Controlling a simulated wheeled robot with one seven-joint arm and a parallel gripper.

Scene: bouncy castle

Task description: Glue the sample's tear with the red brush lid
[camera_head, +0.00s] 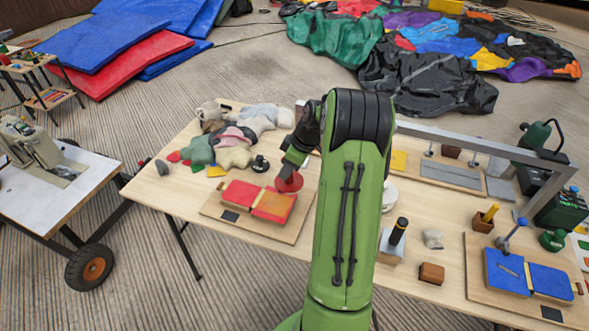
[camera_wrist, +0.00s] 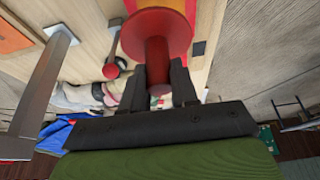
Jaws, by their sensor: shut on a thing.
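The red sample (camera_head: 240,194) lies on a wooden board (camera_head: 228,223) left of my arm. It has red and orange-red panels with a yellow strip between them; I cannot make out its tear. My gripper (camera_head: 291,166) is over the sample's far right corner. It is shut on the stem of the red brush lid (camera_head: 289,183), whose round red disc hangs below. In the wrist view my gripper (camera_wrist: 158,75) has its two black fingers on either side of the lid's red stem (camera_wrist: 157,55). The lid hides part of the sample, and any bristles are hidden.
A blue sample (camera_head: 508,273) with a slit lies on a board at the right, with a blue-knobbed tool (camera_head: 513,232) by it. A grey metal frame (camera_head: 480,145) spans the back right. Fabric scraps (camera_head: 233,145) and a small black object (camera_head: 260,163) lie behind the red sample.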

